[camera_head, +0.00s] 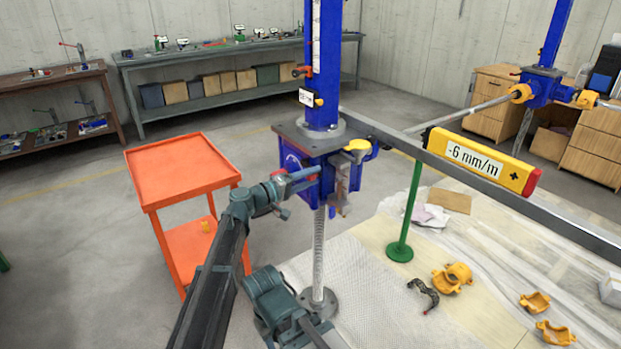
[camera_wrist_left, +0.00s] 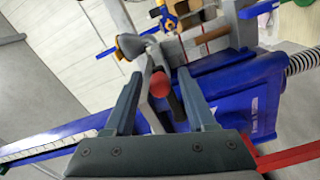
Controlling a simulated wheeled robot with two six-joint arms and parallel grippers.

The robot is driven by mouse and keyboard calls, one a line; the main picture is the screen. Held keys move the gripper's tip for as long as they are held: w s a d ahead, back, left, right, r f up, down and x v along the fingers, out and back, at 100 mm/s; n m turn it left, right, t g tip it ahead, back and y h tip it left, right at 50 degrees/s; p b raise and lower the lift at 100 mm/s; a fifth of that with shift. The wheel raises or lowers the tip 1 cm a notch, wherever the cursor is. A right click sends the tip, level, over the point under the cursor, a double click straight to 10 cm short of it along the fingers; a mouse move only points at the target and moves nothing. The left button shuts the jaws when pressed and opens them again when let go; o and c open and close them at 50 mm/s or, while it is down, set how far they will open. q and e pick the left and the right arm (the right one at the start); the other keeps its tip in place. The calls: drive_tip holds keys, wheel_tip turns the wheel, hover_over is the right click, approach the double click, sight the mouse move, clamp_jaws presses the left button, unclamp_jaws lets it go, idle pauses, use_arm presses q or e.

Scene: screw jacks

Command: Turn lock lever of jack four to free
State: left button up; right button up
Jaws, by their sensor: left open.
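A blue screw jack (camera_head: 322,60) stands in the middle of the head view, its blue housing under a grey plate and a threaded spindle (camera_head: 319,250) below. My left gripper (camera_head: 291,188) is at the housing's left side in the head view. In the left wrist view its two fingers (camera_wrist_left: 162,76) are apart. A red round knob (camera_wrist_left: 159,84) on a lever shows between them, with a grey metal bar (camera_wrist_left: 151,112) beside it. Whether the fingers touch the knob cannot be told. The lever's setting and the jack's number are not readable. My right gripper is not clearly seen.
A grey beam (camera_head: 400,143) runs right from the jack, bearing a yellow level (camera_head: 482,160) marked -6 mm/m. An orange cart (camera_head: 180,165) stands left. A green post (camera_head: 408,215) and yellow clamps (camera_head: 452,278) are on the right. A second blue jack (camera_head: 541,88) stands behind.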

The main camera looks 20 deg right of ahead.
use_arm(q)
clamp_jaws()
idle(1.4)
